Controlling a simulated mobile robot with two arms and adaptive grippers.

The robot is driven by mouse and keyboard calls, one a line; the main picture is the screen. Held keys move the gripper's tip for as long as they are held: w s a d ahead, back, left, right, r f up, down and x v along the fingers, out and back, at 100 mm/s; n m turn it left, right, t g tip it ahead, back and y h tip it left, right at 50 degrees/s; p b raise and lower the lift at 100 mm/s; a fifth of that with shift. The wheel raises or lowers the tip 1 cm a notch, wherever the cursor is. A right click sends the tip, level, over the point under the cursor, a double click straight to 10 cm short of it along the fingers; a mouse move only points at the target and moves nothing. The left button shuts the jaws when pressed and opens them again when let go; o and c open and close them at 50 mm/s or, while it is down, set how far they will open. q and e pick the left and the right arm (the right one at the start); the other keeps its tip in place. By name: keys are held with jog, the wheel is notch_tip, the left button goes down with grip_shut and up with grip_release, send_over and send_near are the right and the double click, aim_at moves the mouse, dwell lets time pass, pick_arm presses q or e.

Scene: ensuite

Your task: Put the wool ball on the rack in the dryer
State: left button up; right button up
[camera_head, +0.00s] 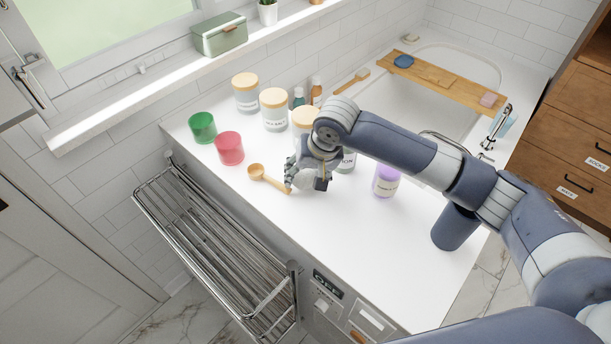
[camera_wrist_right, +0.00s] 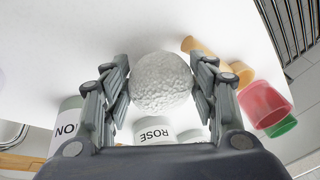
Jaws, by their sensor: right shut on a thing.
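A white, fuzzy wool ball (camera_wrist_right: 162,82) sits between the fingers of my right gripper (camera_wrist_right: 160,88) in the right wrist view. The fingers touch it on both sides, so the gripper is shut on it. In the head view my right gripper (camera_head: 310,178) is low over the white counter, beside a wooden scoop (camera_head: 268,178), and the ball is mostly hidden. A metal rack (camera_head: 215,250) of several bars hangs at the counter's left side. It is empty and lies left of and below the gripper. My left gripper is not in view.
A red cup (camera_head: 229,148) and a green cup (camera_head: 202,127) stand at the counter's back left. Several lidded jars (camera_head: 273,109) stand behind the gripper. A purple jar (camera_head: 386,180) is to its right. The front of the counter (camera_head: 360,265) is clear.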

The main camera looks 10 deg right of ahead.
jog(key=shift+f, duration=0.15)
jog(key=o, duration=1)
jog(key=shift+c, duration=0.2)
